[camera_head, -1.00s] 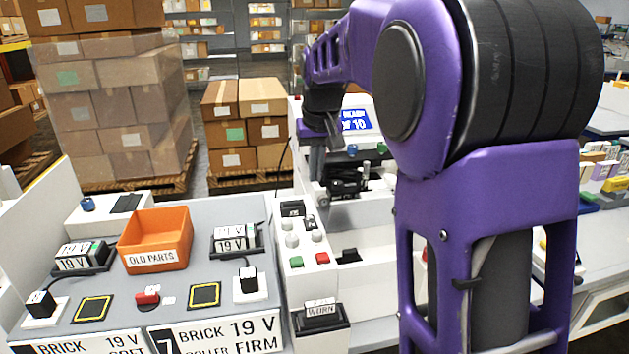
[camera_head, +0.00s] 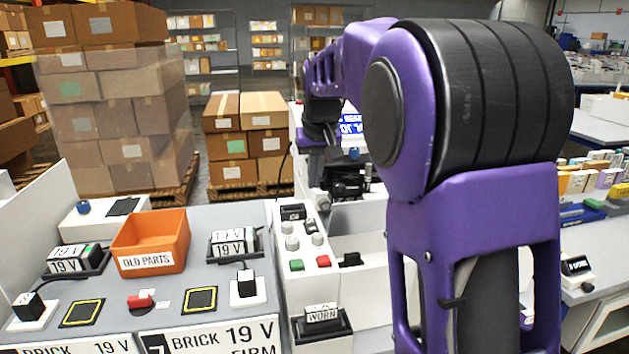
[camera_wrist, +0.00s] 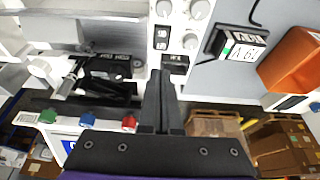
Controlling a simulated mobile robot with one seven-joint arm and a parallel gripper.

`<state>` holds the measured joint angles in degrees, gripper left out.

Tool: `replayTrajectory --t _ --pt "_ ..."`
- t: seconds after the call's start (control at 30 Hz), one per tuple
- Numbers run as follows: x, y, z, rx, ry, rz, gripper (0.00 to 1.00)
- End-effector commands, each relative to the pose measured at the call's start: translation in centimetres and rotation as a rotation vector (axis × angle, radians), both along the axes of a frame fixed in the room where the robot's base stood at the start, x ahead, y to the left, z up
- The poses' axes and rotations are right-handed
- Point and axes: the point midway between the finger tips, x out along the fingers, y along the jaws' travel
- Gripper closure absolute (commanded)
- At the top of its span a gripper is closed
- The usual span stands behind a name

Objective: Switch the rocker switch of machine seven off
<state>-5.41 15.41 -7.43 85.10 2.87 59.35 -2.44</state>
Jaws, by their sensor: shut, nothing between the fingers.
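A white control panel (camera_head: 283,240) stands in the middle of the head view, with knobs, a green button (camera_head: 296,264) and a red button (camera_head: 323,261). A black rocker-like part (camera_head: 293,212) sits at its far end; it also shows in the wrist view (camera_wrist: 176,63). Its on or off position cannot be read. My gripper (camera_wrist: 158,74) is shut and empty. In the wrist view its tips lie just beside this black part; whether they touch it cannot be told. In the head view the fingers cannot be made out clearly. A label with a 7 (camera_head: 157,345) is partly cut off.
An orange OLD PARTS bin (camera_head: 150,243) and a red switch (camera_head: 140,300) are on the grey bench left of the panel. A dark mechanism (camera_head: 346,180) stands behind the panel. A black WORN holder (camera_head: 322,324) is in front. My arm hides much of the right.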

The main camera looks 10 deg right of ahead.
Motion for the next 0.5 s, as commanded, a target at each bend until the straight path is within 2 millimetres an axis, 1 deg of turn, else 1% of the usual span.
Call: replayTrajectory --t 0.03,0.2,0.3,0.4,0.5 --pt "0.4 0.0 -1.4 0.000 0.005 0.000 1.00" --pt "1.6 0.0 -4.9 -0.001 0.004 0.000 1.00" --pt "2.3 0.0 -6.7 -0.001 0.004 -0.001 1.00" --pt "2.5 0.0 -8.3 0.000 0.003 -0.001 1.00" --pt "2.8 0.0 -9.4 0.000 0.001 0.000 1.00"
